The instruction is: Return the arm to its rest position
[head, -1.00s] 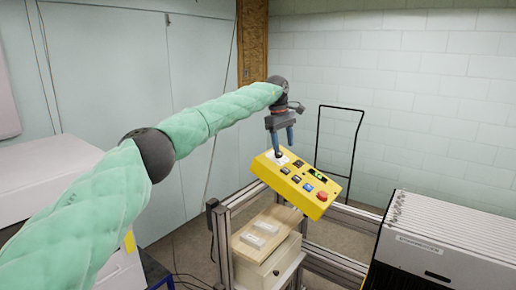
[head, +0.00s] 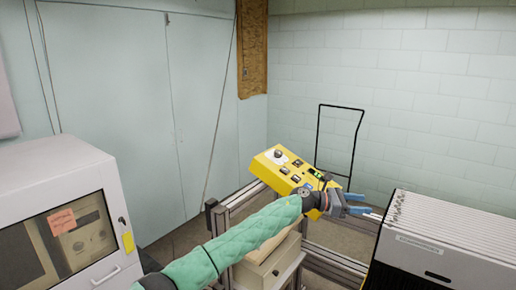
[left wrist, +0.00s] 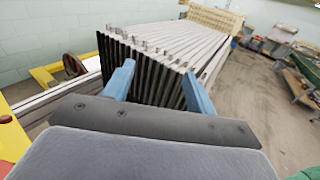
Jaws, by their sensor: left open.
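My left arm, in a green padded sleeve, comes in from the bottom of the head view and reaches toward the right. My left gripper (head: 362,203) is open, with its two blue fingers apart and nothing between them. It is in front of the lower right part of the yellow control panel (head: 270,170) and hides that corner. In the left wrist view the open fingers of the left gripper (left wrist: 160,85) point toward a stack of grey slats. My right gripper is not in view.
The rack of slats (head: 420,246) stands close to the right of the gripper; it also fills the middle of the left wrist view (left wrist: 165,45). A metal frame (head: 330,262) carries the panel. A white cabinet (head: 60,160) stands at the left. A black hand-cart frame (head: 318,135) is behind.

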